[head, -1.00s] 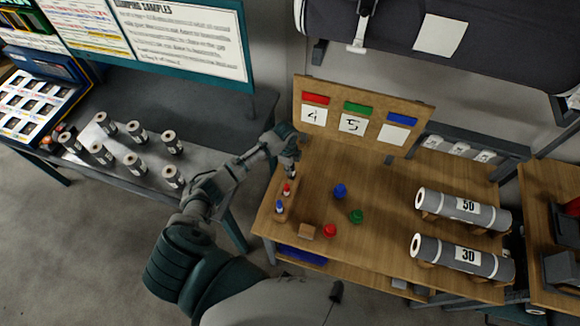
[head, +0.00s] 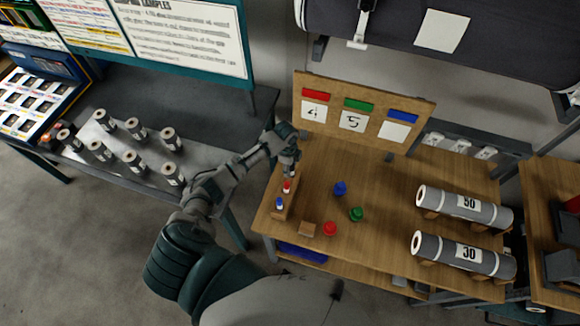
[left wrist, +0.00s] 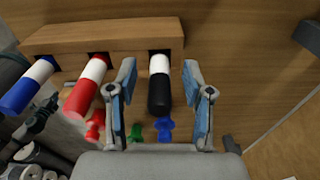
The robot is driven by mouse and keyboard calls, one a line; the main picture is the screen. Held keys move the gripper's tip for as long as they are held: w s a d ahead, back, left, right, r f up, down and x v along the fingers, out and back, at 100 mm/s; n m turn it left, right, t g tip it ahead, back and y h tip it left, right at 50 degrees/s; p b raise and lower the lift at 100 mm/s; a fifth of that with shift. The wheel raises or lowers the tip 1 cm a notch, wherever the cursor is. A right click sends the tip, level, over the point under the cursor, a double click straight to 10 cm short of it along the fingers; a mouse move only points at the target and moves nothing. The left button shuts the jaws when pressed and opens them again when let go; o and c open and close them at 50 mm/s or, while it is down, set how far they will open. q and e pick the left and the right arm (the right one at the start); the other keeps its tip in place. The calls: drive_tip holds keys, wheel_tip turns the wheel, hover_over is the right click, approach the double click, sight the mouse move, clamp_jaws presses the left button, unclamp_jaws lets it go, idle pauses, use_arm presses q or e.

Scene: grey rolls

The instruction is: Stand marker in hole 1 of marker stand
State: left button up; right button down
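The wooden marker stand (left wrist: 130,36) shows in the left wrist view with a blue and white marker (left wrist: 27,87), a red and white marker (left wrist: 86,86) and a black and white marker (left wrist: 159,86) in a row. The black marker's white end meets the rightmost hole in that view. My left gripper (left wrist: 160,88) is open, one finger on each side of the black marker, with visible gaps. In the head view my left gripper (head: 288,158) is over the far end of the stand (head: 277,213), beyond the red marker (head: 287,187) and blue marker (head: 280,204). My right gripper is out of view.
Blue (head: 340,188), green (head: 356,214) and red (head: 330,229) knobs and a small wooden block (head: 307,229) lie on the table. Two large grey rolls (head: 465,203) (head: 463,256) rest at the right. A board (head: 330,97) with cards stands at the back.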

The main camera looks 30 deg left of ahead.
use_arm(q)
drive_tip(key=shift+r, duration=0.1)
wheel_tip(320, 180, up, 12)
drive_tip(key=a, duration=0.1)
idle(0.4)
drive_tip(key=shift+f, duration=0.25)
